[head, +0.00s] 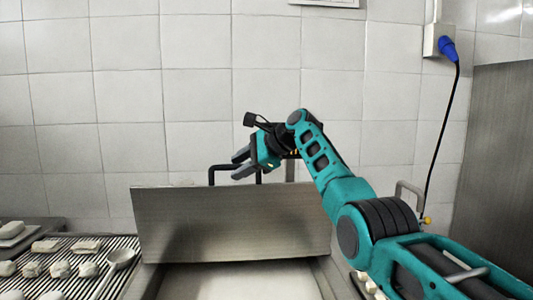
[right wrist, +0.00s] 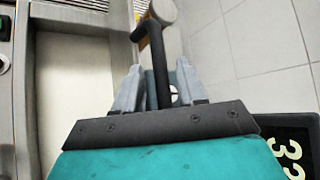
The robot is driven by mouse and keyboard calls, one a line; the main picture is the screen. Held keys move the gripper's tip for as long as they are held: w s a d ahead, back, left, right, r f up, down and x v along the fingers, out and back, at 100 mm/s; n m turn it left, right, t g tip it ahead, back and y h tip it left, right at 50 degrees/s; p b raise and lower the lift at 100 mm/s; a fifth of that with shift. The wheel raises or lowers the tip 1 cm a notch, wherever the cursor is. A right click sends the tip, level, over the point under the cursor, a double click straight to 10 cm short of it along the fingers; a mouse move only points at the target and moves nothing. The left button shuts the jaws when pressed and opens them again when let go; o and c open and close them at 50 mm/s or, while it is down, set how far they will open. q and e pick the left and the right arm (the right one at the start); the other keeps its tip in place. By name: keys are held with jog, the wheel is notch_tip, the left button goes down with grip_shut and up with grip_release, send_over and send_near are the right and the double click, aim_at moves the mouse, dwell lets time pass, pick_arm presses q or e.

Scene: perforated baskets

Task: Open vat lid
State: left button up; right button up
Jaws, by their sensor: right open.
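The vat lid (head: 235,222) is a grey metal panel, tilted up and standing nearly upright at the back of the vat (head: 240,282). A black bar handle (head: 213,171) rises behind its top edge. My right gripper (head: 241,163) is above the lid's top edge by the handle, with its fingers pointing left. In the right wrist view, the open fingers (right wrist: 158,88) lie on either side of the black handle bar (right wrist: 155,55). I cannot tell whether they touch it. The pale inside of the vat is exposed. My left gripper is not in view.
A tiled wall is close behind. A black cable hangs from a blue plug (head: 447,48) at right, near a grey metal panel (head: 495,160).

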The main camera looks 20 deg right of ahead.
jog(key=b+v, duration=0.1)
jog(key=v, duration=1)
jog(key=shift+d+b, duration=0.15)
jog(key=shift+b, duration=0.15)
